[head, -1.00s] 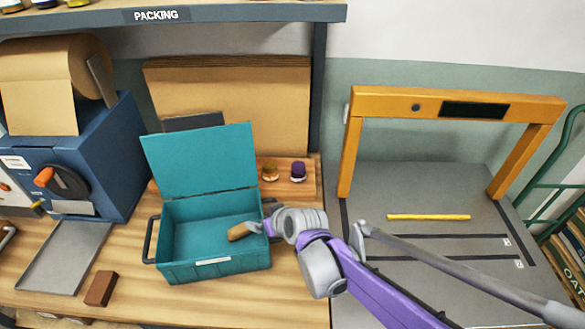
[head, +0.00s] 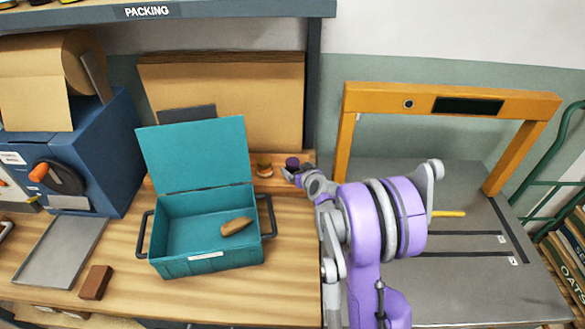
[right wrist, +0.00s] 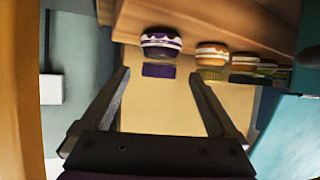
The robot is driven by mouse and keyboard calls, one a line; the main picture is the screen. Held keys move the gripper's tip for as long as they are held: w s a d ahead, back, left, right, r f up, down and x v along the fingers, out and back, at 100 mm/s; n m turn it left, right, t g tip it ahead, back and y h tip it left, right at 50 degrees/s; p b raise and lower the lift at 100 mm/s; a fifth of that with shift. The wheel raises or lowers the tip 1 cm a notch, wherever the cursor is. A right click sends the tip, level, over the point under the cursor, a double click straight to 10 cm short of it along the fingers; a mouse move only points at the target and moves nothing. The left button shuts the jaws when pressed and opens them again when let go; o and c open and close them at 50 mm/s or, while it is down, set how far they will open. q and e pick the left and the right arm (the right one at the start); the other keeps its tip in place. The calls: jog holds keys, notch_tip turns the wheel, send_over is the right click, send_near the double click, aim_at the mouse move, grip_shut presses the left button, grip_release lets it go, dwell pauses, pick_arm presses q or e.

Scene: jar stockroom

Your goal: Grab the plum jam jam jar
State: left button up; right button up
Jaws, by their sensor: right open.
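The jar with the dark purple lid (head: 292,162), which fits plum jam, stands on a small wooden tray behind and right of the teal box. It also shows in the right wrist view as a purple and white jar (right wrist: 160,44), just beyond the fingertips and roughly centred between them. My right gripper (right wrist: 160,76) is open and empty. In the head view the right gripper (head: 289,174) is at the near side of this jar and partly covers it. Whether it touches the jar I cannot tell. My left gripper is not in view.
An amber jar (head: 264,164) stands left of the purple one on the wooden tray (head: 268,184). The open teal box (head: 203,262) holds a brown oblong thing (head: 236,226). Cardboard sheets (head: 225,100) stand behind. An orange frame (head: 455,97) rises at right.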

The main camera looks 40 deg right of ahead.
aim_at(295, 167)
jog(key=x, duration=0.5)
jog(key=shift+w+f+p, duration=0.1)
jog(key=shift+p, duration=0.25)
jog(key=shift+c, duration=0.6)
grip_shut()
